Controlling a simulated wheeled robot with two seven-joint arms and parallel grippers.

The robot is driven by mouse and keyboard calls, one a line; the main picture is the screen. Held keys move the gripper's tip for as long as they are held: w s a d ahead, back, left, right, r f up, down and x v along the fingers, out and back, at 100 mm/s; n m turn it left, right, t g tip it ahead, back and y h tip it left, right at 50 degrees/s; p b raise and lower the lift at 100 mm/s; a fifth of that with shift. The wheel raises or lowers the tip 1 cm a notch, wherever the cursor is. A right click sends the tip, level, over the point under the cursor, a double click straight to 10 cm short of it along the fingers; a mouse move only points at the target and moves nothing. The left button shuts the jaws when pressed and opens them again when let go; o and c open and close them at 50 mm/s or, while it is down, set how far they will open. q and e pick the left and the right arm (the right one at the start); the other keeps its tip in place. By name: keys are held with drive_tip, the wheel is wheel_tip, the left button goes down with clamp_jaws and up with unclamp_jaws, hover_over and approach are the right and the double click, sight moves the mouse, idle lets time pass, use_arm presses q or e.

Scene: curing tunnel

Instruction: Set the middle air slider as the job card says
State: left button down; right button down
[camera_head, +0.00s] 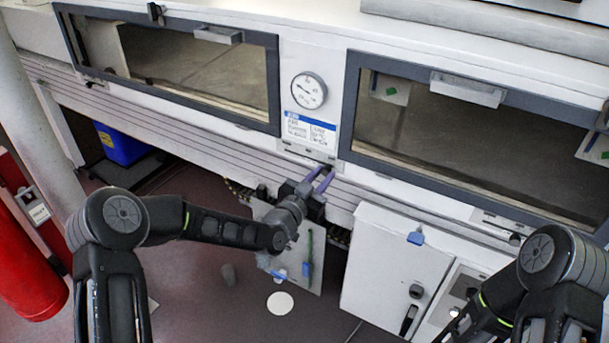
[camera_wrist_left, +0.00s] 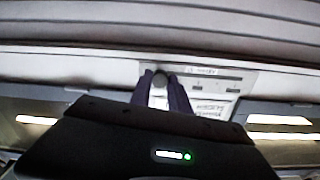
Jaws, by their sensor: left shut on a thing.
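The job card (camera_head: 310,131), white with a blue heading, is on the panel below the round gauge; its print is too small to read. The middle air slider's plate (camera_head: 299,152) is just under the card, with small marks. Its dark knob (camera_head: 329,168) is at the plate's right part, and the knob also shows in the left wrist view (camera_wrist_left: 160,81). My left gripper (camera_head: 322,178) has its purple fingers on either side of the knob, shut on it. Of my right arm only the upper links show at the lower right; its gripper is out of frame.
A round gauge (camera_head: 309,91) is above the card. Framed windows (camera_head: 190,65) and (camera_head: 470,130) stand left and right of it. A white cabinet (camera_head: 394,262) with a blue tag is below right. A blue bin (camera_head: 121,144) and a red cylinder (camera_head: 28,262) are at left.

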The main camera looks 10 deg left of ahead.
use_arm(q)
drive_tip(key=shift+d+r, duration=0.15)
drive_tip(key=c, duration=1.2)
unclamp_jaws()
drive_tip(key=shift+c, duration=0.2)
drive_tip(key=shift+s, duration=0.1)
drive_tip(key=shift+s+a, duration=0.3)
drive_tip(key=shift+s, duration=0.25)
drive_tip(key=b+v, duration=0.1)
drive_tip(key=v, duration=0.5)
drive_tip(key=shift+s, duration=0.3)
drive_tip(key=shift+a, duration=0.15)
